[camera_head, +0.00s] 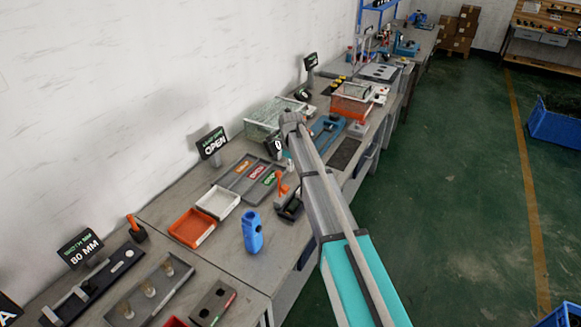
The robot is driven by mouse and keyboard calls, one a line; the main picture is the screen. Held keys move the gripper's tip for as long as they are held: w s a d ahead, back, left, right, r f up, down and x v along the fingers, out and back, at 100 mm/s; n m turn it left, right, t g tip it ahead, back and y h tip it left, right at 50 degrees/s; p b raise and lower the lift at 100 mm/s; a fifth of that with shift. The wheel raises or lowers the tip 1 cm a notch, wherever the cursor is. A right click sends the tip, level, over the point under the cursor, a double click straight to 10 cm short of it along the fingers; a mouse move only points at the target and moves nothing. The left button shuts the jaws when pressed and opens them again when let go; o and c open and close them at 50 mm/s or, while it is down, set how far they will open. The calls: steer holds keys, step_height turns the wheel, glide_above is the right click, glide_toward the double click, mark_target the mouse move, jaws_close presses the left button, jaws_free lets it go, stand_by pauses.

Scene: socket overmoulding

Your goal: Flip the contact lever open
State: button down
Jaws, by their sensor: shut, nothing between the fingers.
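An orange upright lever (281,184) stands on a black base (290,209) at the near side of the bench, left of my arm. It looks like the contact lever; its hinge is too small to make out. A second orange handle (132,223) on a small black base stands farther left, near the wall. My gripper (288,161) hangs below my wrist, above the bench and just beyond the orange lever. It is small and partly hidden, and looks shut and empty. It appears apart from the lever.
A sign reading OPEN (212,143) stands near the wall. A grey tray with coloured labels (235,185), a white bin (218,202), an orange bin (192,228) and a blue part (252,232) lie left of my arm. A wire basket (262,124) stands behind.

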steer(key=shift+w+a+r+p, duration=0.1)
steer(key=shift+r+p, duration=1.3)
steer(key=shift+r, duration=0.3)
steer(key=s+d+f+n+b, duration=0.1)
steer(key=s+d+n, duration=0.5)
steer(key=s, duration=0.5)
steer(key=s+d+f+n+b, duration=0.2)
steer(key=s+d+n, duration=0.4)
steer(key=s+n, duration=0.4)
steer(key=s+d+f+n+b, duration=0.1)
steer(key=s+d+n, duration=0.5)
steer(key=s, duration=0.5)
steer(key=shift+s+d+f+n+b, duration=0.15)
steer(key=shift+s+f+n+b, duration=0.25)
steer(key=shift+n, duration=0.5)
